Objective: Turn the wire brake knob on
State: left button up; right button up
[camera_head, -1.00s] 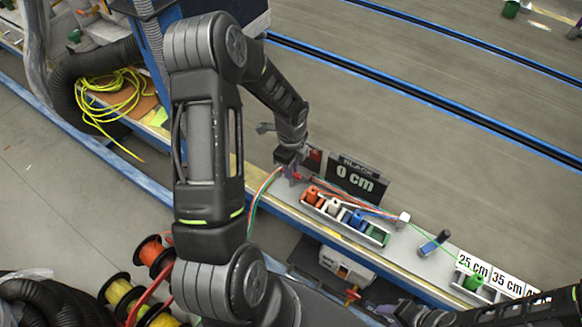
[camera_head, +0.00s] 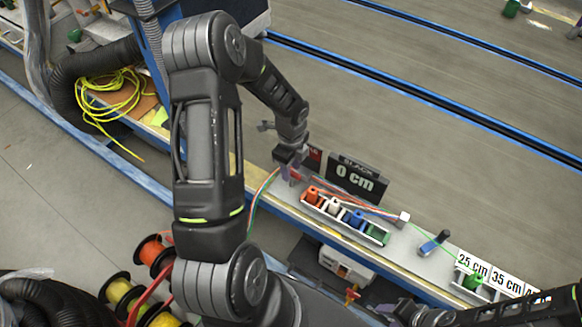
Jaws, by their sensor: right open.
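My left gripper (camera_head: 290,162) points down at the left part of the grey wire bench (camera_head: 410,262), next to the black "0 cm" sign. A small red part (camera_head: 295,178) shows just under its fingertips. I cannot tell whether this is the wire brake knob, or whether the fingers touch it. The finger gap is too small to see. My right gripper (camera_head: 398,311) is at the bottom edge, in front of the bench, dark and partly cut off; it is open and apart from the red part.
A rack of red, white, blue and green guides (camera_head: 345,215) stands on the bench, with wires running through. A blue-handled lever (camera_head: 435,243) and a green piece (camera_head: 473,280) are to the right. Wire spools (camera_head: 150,252) are at lower left.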

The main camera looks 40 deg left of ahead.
pick_arm(q)
jog(key=shift+r, duration=0.1)
notch_tip(320, 180, up, 8)
jog(key=shift+f, duration=0.2)
dwell(0.3)
dwell(0.5)
